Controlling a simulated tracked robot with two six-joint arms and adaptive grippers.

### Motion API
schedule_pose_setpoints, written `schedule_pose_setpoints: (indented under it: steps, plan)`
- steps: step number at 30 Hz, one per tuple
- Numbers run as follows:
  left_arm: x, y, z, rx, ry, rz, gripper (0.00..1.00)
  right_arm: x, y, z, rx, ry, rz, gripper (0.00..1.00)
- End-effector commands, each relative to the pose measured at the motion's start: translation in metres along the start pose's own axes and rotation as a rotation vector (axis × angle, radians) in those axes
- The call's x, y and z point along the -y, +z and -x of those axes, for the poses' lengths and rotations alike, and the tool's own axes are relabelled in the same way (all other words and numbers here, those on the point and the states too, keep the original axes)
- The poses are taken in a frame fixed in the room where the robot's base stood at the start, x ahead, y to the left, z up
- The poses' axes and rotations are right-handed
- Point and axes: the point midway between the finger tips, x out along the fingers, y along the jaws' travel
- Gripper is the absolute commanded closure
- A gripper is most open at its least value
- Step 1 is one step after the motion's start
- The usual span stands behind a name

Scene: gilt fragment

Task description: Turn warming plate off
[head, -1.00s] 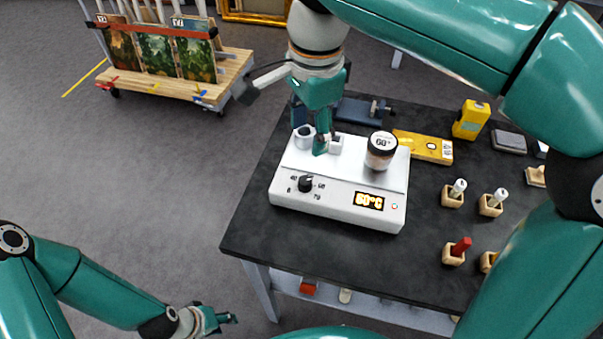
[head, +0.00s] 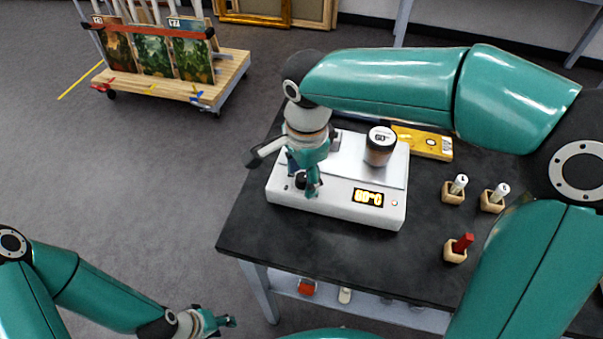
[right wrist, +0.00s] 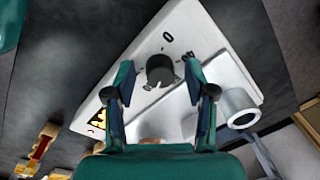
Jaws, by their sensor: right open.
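The white warming plate (head: 345,206) stands on the dark table, its display (head: 368,198) lit orange. The black knob (head: 301,181) on the front panel is partly hidden by my right gripper (head: 308,190) in the head view. In the right wrist view the knob (right wrist: 160,69) shows clearly, with a "0" mark near it. My right gripper (right wrist: 160,85) is open, its fingers either side of the knob; whether they touch it I cannot tell. My left gripper (head: 226,322) hangs low at the left, off the table, its fingers too small to judge.
A yellow level-like bar (head: 424,142) lies behind the plate. Wooden blocks holding small vials (head: 454,189) and a red-topped piece (head: 459,247) stand at the right. A cart with paintings (head: 225,79) stands far left. The table front is clear.

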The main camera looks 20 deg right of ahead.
Motion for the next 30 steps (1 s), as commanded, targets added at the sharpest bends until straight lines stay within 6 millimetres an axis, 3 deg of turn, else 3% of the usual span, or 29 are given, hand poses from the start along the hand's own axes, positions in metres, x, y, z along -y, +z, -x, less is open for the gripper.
schedule_pose_setpoints:
  steps: [4,14,30]
  plan:
    - [0.0000,0.0001,0.0000,0.000,0.000,0.000,0.60,0.0001,0.0001,0.0001,0.000,0.000,0.000,0.45]
    - [0.0000,0.0001,0.0000,0.000,0.000,0.000,0.60,0.0004,0.0003,0.0004,0.000,-0.001,0.000,1.00]
    - [-0.0006,0.0001,0.0016,0.000,0.000,0.000,0.60,0.0017,0.0001,0.0014,0.010,-0.006,0.114,1.00]
